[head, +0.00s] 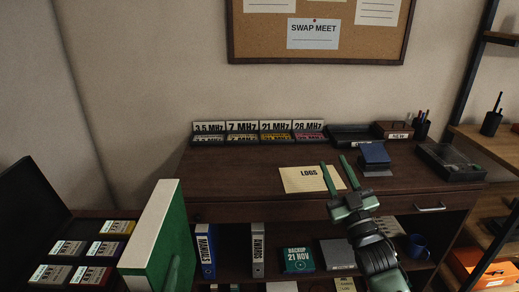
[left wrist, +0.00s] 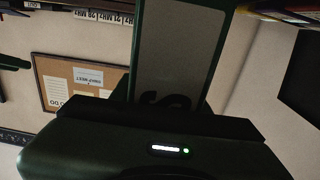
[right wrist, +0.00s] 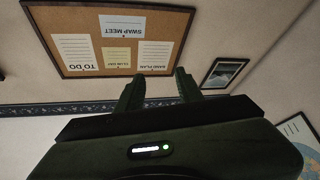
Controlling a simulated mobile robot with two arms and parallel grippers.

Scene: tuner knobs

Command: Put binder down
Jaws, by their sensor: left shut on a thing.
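A green binder (head: 178,232) with a pale page edge stands upright in the lower left of the head view, in front of the desk. My left gripper (head: 173,272) is shut on it; only a green finger shows there, low on the binder's side. In the left wrist view the binder (left wrist: 178,55) fills the space ahead of the jaws as a grey panel with a green edge and part of a dark letter. My right gripper (head: 334,178) is open and empty, over the desk beside the LOGS folder (head: 300,180).
The dark desk top (head: 240,170) has free room at left and centre. Frequency cards (head: 242,128) stand along its back; a blue box (head: 374,154) and a tray (head: 450,163) sit at right. The shelf below holds a blue binder (head: 206,252) and a grey binder (head: 257,250).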

